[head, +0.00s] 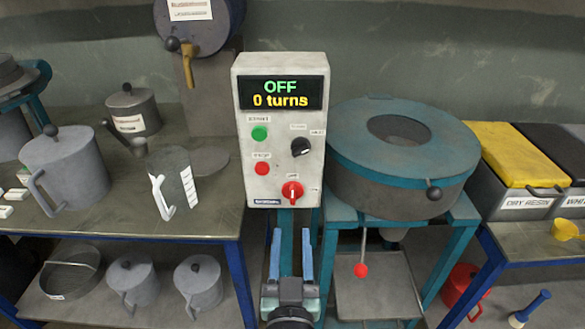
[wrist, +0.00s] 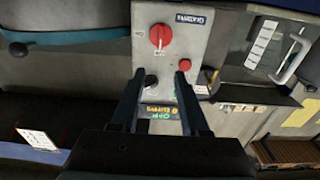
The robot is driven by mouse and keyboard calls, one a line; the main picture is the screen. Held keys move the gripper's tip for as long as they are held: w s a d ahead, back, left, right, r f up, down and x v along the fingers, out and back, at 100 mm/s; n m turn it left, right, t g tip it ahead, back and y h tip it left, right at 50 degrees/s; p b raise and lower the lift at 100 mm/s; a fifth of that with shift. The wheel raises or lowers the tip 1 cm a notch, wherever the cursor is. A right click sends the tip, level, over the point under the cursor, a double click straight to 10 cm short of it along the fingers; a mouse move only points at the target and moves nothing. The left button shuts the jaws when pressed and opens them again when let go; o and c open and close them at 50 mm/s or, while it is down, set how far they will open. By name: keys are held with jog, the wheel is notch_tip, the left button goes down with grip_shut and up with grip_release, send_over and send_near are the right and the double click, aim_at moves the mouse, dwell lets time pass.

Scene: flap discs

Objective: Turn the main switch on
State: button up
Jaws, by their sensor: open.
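The grey control box (head: 281,135) stands upright in the middle of the head view, its display (head: 283,93) reading "OFF" and "0 turns". A red rotary switch (head: 292,192) with a white pointer sits low on its face; it also shows in the wrist view (wrist: 160,36), where the box (wrist: 205,20) is upside down. I cannot read for certain which knob is labelled main. My gripper (head: 291,240) is open and empty, below the box and in front of it in the head view. In the wrist view the fingertips (wrist: 160,75) do not touch the red switch.
The box also carries a green button (head: 260,133), a red button (head: 262,169) and a black knob (head: 300,147). A round teal-lidded machine (head: 402,155) stands close on the right. Grey jugs (head: 65,172) stand on the left table, and bins (head: 510,170) on the right.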

aim_at(293, 194)
jog(key=shift+g, duration=0.3)
jog(key=w, duration=0.7)
jog(key=w+p, duration=0.1)
jog(key=w, duration=0.3)
jog(key=shift+w+d+f, duration=0.1)
jog(key=shift+w+f, duration=0.15)
jog(key=shift+f, duration=0.15)
grip_shut()
